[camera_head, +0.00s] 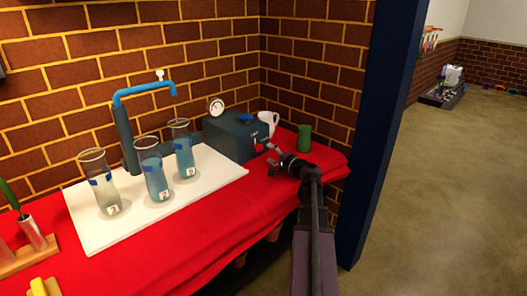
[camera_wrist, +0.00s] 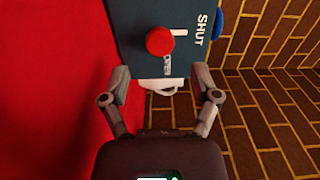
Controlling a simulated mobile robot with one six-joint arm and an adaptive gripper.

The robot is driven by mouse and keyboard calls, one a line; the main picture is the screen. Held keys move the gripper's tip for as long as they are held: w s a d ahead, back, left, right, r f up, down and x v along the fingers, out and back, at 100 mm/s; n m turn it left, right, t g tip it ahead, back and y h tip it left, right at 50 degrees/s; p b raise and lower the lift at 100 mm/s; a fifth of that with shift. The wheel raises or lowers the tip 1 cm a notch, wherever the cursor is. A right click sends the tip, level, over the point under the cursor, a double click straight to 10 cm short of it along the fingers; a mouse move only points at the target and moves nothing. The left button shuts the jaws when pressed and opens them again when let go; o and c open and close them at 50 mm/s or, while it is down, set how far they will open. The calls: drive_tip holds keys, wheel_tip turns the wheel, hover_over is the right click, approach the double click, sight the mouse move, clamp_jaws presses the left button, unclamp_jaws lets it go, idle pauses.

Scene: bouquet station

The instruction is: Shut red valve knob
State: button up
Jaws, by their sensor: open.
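The red valve knob (camera_wrist: 159,41) is on the face of a dark blue-grey box (camera_wrist: 130,16), beside a white mark and the word SHUT. In the head view the knob (camera_head: 258,148) shows small on the front of the box (camera_head: 229,140). My gripper (camera_wrist: 160,84) is open in the wrist view, its two fingers spread to either side below the knob and apart from it. In the head view my gripper (camera_head: 272,154) is just in front of the box, close to the knob. Whether it touches anything is too small to tell there.
A white jug (camera_head: 268,120) and a green cup (camera_head: 304,138) stand near the box on the red tablecloth (camera_head: 200,232). Glass cylinders (camera_head: 154,172) and a blue tap (camera_head: 125,120) stand on a white board at left. Brick walls close off the back; a dark blue post (camera_head: 382,130) is at right.

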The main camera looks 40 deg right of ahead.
drive_tip(key=shift+s+d, duration=0.15)
drive_tip(key=shift+s, duration=1.35)
drive_tip(key=shift+s+d, duration=0.1)
drive_tip(key=shift+s, duration=1.4)
drive_tip(key=shift+r, duration=0.1)
